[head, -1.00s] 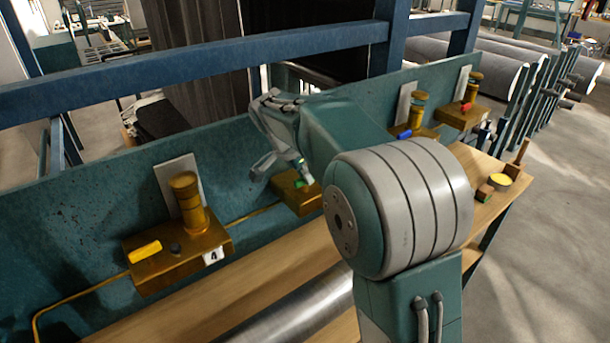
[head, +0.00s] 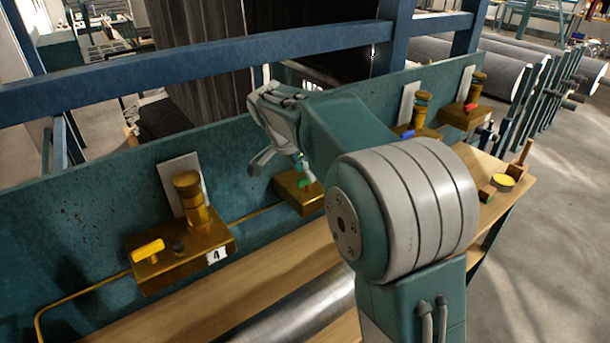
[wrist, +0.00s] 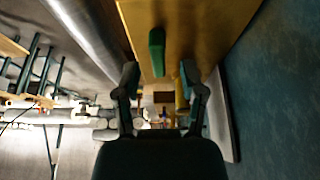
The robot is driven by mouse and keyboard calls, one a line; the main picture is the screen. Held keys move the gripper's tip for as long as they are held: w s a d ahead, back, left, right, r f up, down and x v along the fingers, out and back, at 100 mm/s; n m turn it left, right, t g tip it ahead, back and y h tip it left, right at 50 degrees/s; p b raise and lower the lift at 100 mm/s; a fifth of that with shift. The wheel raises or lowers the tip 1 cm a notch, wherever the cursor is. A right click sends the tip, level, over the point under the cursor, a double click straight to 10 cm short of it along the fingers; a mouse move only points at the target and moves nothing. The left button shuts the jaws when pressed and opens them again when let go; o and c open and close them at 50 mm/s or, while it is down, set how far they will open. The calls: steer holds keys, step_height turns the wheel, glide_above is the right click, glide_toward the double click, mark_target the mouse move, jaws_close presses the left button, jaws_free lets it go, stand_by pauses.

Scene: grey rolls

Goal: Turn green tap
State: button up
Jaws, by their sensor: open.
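The green tap handle (head: 304,182) sits on the brass block (head: 296,200) in the middle of the row in the head view. My gripper (head: 282,164) is just above it, with its fingers pointing down, and partly hides the tap's body. In the wrist view the green handle (wrist: 157,50) stands upright in the picture against the brass block (wrist: 200,25). My gripper (wrist: 159,72) is open there. The near end of the handle lies between the two fingertips, with a visible gap on each side. It is not gripped.
A yellow tap (head: 148,250) on a brass block labelled 4 is to the left. A blue tap (head: 407,134) and a red tap (head: 470,106) are to the right. A teal panel (head: 100,200) rises behind; a metal roll (head: 290,318) lies in front.

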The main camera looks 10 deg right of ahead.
steer(key=v, duration=1)
steer(key=shift+a, duration=0.35)
steer(key=s+d+n+t+y, duration=0.15)
steer(key=s+n, duration=0.25)
steer(key=s, duration=0.4)
steer(key=s+d+n+y, duration=0.1)
steer(key=s+d+n, duration=0.2)
steer(key=s, duration=0.5)
steer(key=s+f+n+t+y, duration=0.1)
steer(key=s+f+n+t, duration=0.1)
steer(key=s+f+n, duration=0.4)
steer(key=shift+s+d+f, duration=0.25)
steer(key=shift+s+f, duration=1.25)
steer(key=shift+s, duration=2.25)
steer(key=shift+t+y, duration=0.25)
